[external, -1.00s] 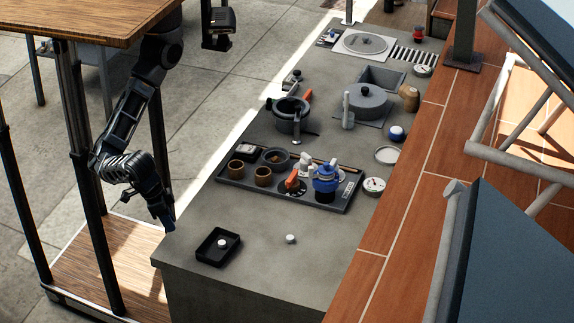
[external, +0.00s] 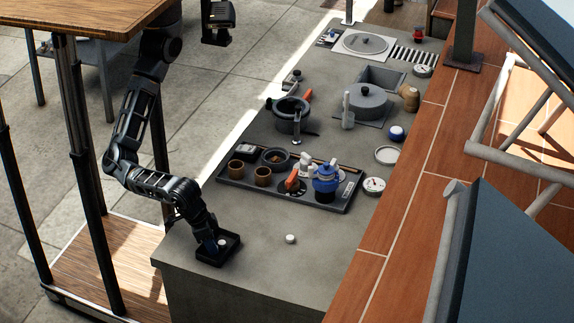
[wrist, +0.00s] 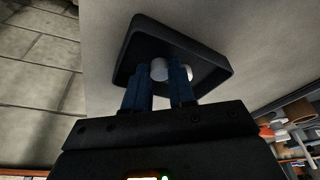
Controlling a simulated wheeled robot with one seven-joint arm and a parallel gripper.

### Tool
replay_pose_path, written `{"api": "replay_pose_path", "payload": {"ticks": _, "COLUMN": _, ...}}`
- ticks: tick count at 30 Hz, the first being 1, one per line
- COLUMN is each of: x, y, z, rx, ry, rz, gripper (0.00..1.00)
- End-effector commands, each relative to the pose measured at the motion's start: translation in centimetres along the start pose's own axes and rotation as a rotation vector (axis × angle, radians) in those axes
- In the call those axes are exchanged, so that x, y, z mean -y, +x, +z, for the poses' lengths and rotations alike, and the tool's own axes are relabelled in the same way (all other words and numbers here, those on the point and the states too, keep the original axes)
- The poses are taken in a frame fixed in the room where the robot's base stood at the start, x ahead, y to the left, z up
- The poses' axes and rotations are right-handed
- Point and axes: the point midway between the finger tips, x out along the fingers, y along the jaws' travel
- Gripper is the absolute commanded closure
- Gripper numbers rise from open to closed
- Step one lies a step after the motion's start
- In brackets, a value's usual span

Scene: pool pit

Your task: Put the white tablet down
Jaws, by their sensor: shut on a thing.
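My gripper (external: 214,244) is low over the black tray (external: 232,254) at the near left end of the counter. In the wrist view, its blue fingers (wrist: 160,80) reach in over the tray (wrist: 138,42) and are shut on a small white tablet (wrist: 158,68). Another white tablet (wrist: 189,73) lies in the tray, partly behind the right finger. It shows in the external view (external: 222,242), right beside my gripper. I cannot tell whether the held tablet touches the tray floor; the external view hides it.
A white knob-like piece (external: 290,239) stands on bare counter right of the tray. A long dark tray (external: 337,207) with cups and a blue pot (external: 326,178) lies farther back. A mortar (external: 289,117) and a lidded pot (external: 367,103) stand beyond it.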

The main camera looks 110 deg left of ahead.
Motion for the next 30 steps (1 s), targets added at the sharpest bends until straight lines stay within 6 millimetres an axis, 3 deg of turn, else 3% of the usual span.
{"api": "replay_pose_path", "payload": {"ticks": 14, "x": -0.01, "y": 1.22, "z": 0.37, "rx": 0.0, "ry": 0.0, "rz": 0.0, "gripper": 1.0}}
{"api": "replay_pose_path", "payload": {"ticks": 15, "x": -0.02, "y": 1.24, "z": 0.38, "rx": 0.001, "ry": 0.0, "rz": 0.001, "gripper": 0.75}}
{"api": "replay_pose_path", "payload": {"ticks": 21, "x": -0.02, "y": 1.15, "z": 0.37, "rx": 0.001, "ry": 0.0, "rz": 0.001, "gripper": 0.55}}
{"api": "replay_pose_path", "payload": {"ticks": 23, "x": -0.02, "y": 1.15, "z": 0.36, "rx": 0.001, "ry": 0.0, "rz": 0.001, "gripper": 0.5}}
{"api": "replay_pose_path", "payload": {"ticks": 30, "x": -0.02, "y": 1.04, "z": 0.34, "rx": 0.001, "ry": -0.001, "rz": 0.001, "gripper": 0.5}}
